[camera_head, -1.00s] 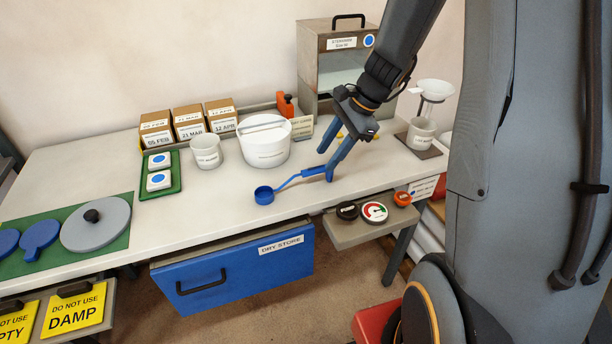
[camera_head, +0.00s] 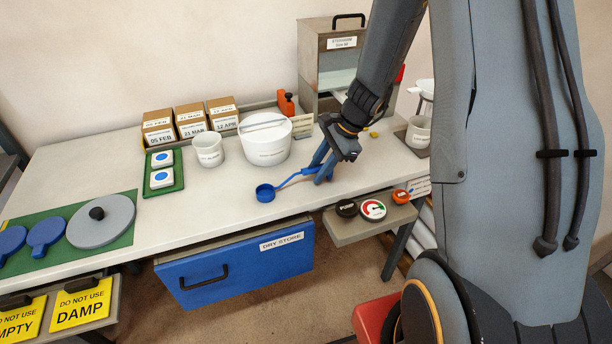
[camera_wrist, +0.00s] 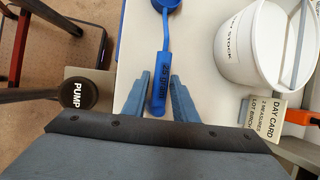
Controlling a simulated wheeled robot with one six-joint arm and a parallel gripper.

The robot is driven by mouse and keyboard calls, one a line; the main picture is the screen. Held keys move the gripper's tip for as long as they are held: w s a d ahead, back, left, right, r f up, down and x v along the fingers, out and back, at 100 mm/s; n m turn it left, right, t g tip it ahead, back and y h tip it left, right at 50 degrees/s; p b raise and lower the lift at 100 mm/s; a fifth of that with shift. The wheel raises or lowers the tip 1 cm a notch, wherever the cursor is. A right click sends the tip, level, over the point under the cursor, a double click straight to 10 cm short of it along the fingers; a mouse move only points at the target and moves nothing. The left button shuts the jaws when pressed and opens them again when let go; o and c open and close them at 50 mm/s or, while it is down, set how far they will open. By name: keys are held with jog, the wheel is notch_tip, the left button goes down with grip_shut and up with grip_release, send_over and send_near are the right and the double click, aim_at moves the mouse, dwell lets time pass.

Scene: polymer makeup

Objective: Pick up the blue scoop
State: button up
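The blue scoop (camera_head: 266,192) lies on the white table near its front edge, its round cup to the left and its handle running right toward my gripper (camera_head: 320,172). In the wrist view the scoop handle (camera_wrist: 159,92), with lettering on it, lies between the two blue fingers of my gripper (camera_wrist: 158,96). The fingers are apart, with a gap visible on each side of the handle. The scoop's cup is cut off at the top edge of the wrist view.
A white tub (camera_head: 264,148) and a white cup (camera_head: 208,150) stand behind the scoop. A day card (camera_wrist: 262,112) stands beside the tub. A side shelf (camera_head: 345,232) with a pump knob (camera_head: 346,208) and gauge (camera_head: 373,210) is at the front right. A blue drawer (camera_head: 235,272) is below.

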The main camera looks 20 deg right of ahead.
grip_shut()
notch_tip(320, 180, up, 10)
jog(key=shift+r+b, duration=0.1)
jog(key=shift+b, duration=0.7)
jog(key=shift+c, duration=1.1)
grip_release()
grip_shut()
